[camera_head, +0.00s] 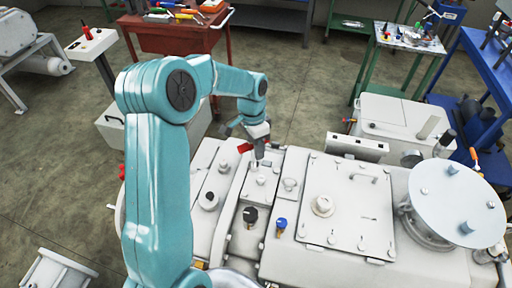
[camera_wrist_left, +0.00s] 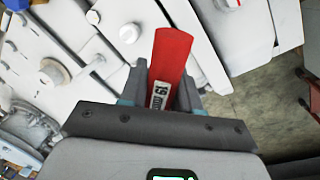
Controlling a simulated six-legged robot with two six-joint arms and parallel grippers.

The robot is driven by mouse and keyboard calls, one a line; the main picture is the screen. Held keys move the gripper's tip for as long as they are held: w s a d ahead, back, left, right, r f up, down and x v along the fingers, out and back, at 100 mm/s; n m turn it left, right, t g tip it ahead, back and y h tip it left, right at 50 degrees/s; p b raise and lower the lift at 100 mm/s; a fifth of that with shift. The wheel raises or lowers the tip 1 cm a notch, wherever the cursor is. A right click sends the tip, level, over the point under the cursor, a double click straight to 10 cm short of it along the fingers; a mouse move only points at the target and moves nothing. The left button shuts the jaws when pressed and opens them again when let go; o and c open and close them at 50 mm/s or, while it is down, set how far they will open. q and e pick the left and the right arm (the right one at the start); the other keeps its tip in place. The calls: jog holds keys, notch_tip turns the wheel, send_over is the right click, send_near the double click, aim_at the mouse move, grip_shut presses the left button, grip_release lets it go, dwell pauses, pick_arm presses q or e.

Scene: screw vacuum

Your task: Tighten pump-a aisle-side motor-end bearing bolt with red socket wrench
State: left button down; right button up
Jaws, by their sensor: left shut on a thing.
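My left gripper (camera_head: 257,132) hangs over the pale grey pump housing in the head view. It is shut on the red socket wrench (camera_head: 245,148), and the wrench's lower end points down at the housing. In the left wrist view the red wrench handle (camera_wrist_left: 171,58), with a white label, sits between the fingers of my left gripper (camera_wrist_left: 160,88). A small bolt head (camera_head: 261,180) shows on the housing just below the wrench. I cannot tell whether the socket touches a bolt. My right gripper is not in view.
Black (camera_head: 250,215) and blue (camera_head: 281,223) knobs stand up from the housing in front. A large round white disc (camera_head: 457,192) is at the right. A red tool table (camera_head: 165,38) and a green-legged table (camera_head: 410,42) stand behind. Bare concrete floor (camera_head: 60,155) lies left.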

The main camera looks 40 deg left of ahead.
pick_arm(q)
jog(key=shift+d, duration=0.1)
jog(key=shift+w+r+p, duration=0.15)
jog(key=shift+r+p, duration=0.55)
jog(key=shift+r, duration=0.05)
jog(key=shift+r+p, duration=0.6)
jog(key=shift+r, duration=0.35)
jog(key=shift+r+p, duration=0.5)
jog(key=shift+r, duration=0.3)
jog(key=shift+s, duration=0.25)
